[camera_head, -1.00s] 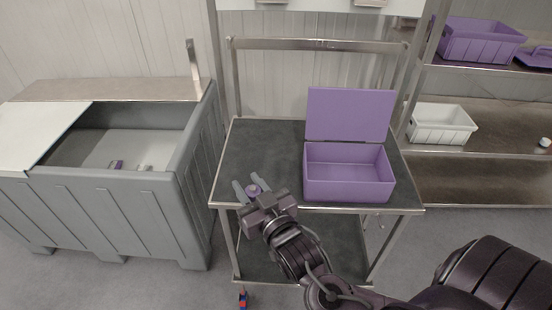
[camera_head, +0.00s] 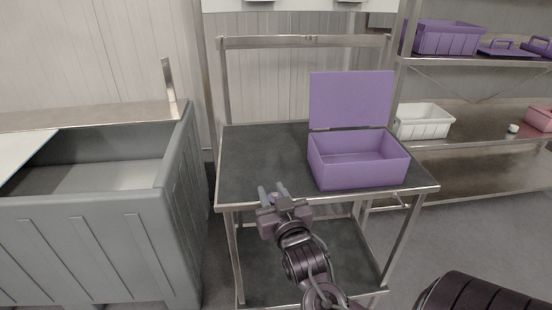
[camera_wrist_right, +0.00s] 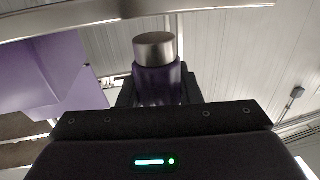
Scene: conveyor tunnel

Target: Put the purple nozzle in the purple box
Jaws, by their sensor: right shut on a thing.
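The purple nozzle (camera_wrist_right: 156,70), with a silver metal tip, is held in my right gripper and shows large in the right wrist view. In the head view my right gripper (camera_head: 272,194) is shut on it at the front left edge of the cart, and only a little of the nozzle shows between the fingers. The purple box (camera_head: 336,176) stands on the right part of the cart top with its lid (camera_head: 351,99) open upright at the back. It looks empty. The gripper is left of the box and apart from it. My left gripper is not in view.
The metal cart (camera_head: 256,152) has a clear dark top left of the box and a raised rail behind. A large grey bin (camera_head: 110,240) stands at the left. Shelves at the right hold a white bin (camera_head: 424,122) and purple crates (camera_head: 446,38).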

